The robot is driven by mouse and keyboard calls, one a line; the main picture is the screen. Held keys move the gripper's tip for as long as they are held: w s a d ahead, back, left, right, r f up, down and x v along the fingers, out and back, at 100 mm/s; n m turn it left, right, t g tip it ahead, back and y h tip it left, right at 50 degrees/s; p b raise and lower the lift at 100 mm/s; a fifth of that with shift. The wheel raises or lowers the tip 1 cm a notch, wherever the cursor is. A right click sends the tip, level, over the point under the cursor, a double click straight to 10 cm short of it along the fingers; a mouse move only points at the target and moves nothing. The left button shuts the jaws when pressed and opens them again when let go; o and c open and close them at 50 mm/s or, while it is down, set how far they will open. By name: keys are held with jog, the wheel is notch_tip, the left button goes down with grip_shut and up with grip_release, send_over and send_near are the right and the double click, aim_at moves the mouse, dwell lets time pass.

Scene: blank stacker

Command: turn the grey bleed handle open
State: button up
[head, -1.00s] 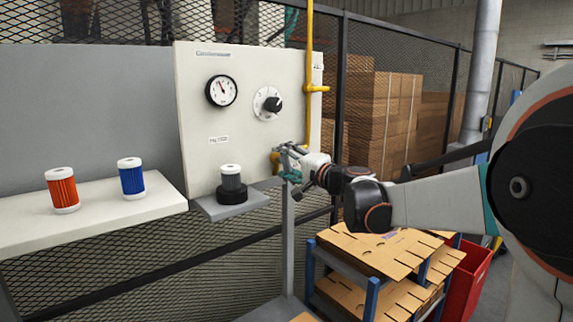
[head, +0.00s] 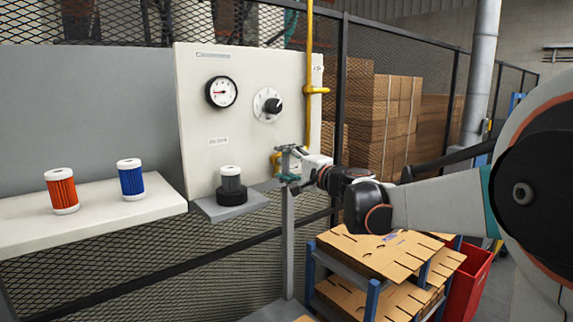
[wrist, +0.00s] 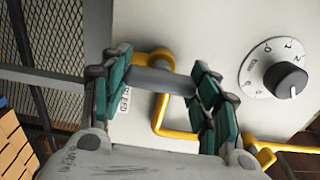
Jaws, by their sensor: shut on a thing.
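The grey bleed handle (wrist: 160,80) is a flat grey bar in the wrist view, set on the yellow pipe fitting on the white panel. My gripper (wrist: 162,95) has its green fingers at either end of the bar and is shut on it. In the head view my gripper (head: 289,163) is at the panel's lower right, and it mostly hides the handle there. The gauge (head: 221,92) on the panel has its needle pointing left.
A black knob (head: 272,105) sits right of the gauge. Orange (head: 62,190) and blue (head: 131,179) filters stand on the left shelf. A yellow pipe (head: 309,60) runs up the panel's right side.

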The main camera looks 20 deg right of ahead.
jog(key=o, duration=1.1)
jog(key=shift+s, duration=0.1)
jog(key=v, duration=0.7)
jog(key=shift+s+d, duration=0.1)
jog(key=shift+s, duration=0.15)
